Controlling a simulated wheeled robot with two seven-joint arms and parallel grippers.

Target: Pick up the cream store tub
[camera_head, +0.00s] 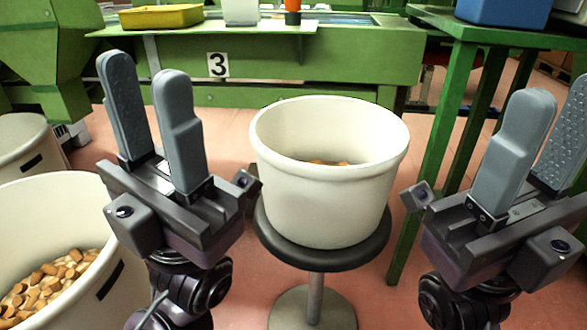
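The cream store tub (325,205) stands upright on a round black stool in the middle of the head view. Some brown cork stoppers (330,162) show low inside it; its near wall hides the rest. My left gripper (142,85) is to the left of the tub, fingers pointing up, apart from the tub and empty. My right gripper (548,125) is to the right of the tub, fingers up, also empty and apart from it. Both show a gap between their fingers.
The stool (318,257) has one metal post. A larger cream bin (62,200) with several corks stands at the left, another bin (22,140) behind it. A green machine (280,60) spans the back. A green table (465,30) with a blue box (503,10) is at right.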

